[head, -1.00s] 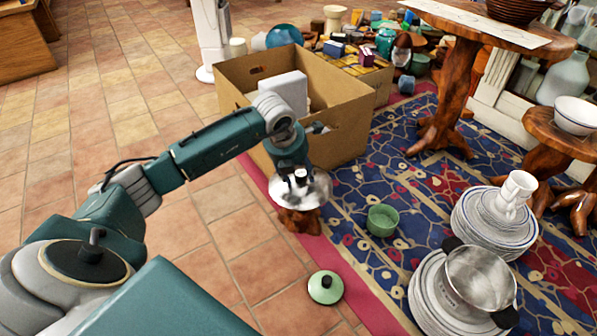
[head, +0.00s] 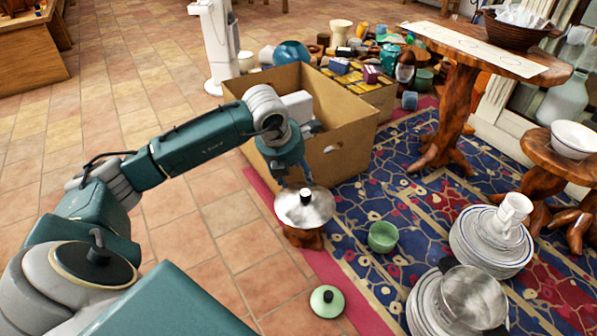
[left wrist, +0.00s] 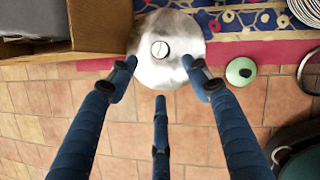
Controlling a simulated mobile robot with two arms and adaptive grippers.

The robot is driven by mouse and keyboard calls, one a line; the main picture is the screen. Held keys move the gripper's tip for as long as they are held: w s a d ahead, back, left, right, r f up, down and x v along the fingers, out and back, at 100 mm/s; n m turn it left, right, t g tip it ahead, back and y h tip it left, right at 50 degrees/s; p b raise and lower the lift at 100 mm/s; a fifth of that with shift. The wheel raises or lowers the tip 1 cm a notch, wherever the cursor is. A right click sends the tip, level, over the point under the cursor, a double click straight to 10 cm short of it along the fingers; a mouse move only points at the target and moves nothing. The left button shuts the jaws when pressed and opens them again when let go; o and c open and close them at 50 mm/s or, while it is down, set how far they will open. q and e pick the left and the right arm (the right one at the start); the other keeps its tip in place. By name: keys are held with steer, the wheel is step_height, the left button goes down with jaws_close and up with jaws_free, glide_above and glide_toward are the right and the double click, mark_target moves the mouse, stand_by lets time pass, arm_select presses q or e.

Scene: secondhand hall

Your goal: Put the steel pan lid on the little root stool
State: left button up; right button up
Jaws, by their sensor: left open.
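The steel pan lid (head: 304,209) lies on top of the little root stool (head: 302,237), its dark knob with a pale top facing up. The lid covers the stool's top, and only the stool's brown root base shows below it. My left gripper (head: 296,183) is just above and behind the lid in the head view, apart from the knob. In the left wrist view the lid (left wrist: 165,68) lies beyond the spread fingers of the left gripper (left wrist: 162,78), with nothing between them. My right gripper is not in view.
An open cardboard box (head: 345,139) stands close behind the stool. A green bowl (head: 382,237) sits on the rug to the right, and a green lid (head: 327,301) lies on the tiles in front. Stacked plates (head: 488,241) and a steel pot (head: 470,297) stand further right.

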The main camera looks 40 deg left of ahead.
arm_select(q)
steer(key=shift+s+r, duration=0.15)
steer(key=shift+r, duration=0.1)
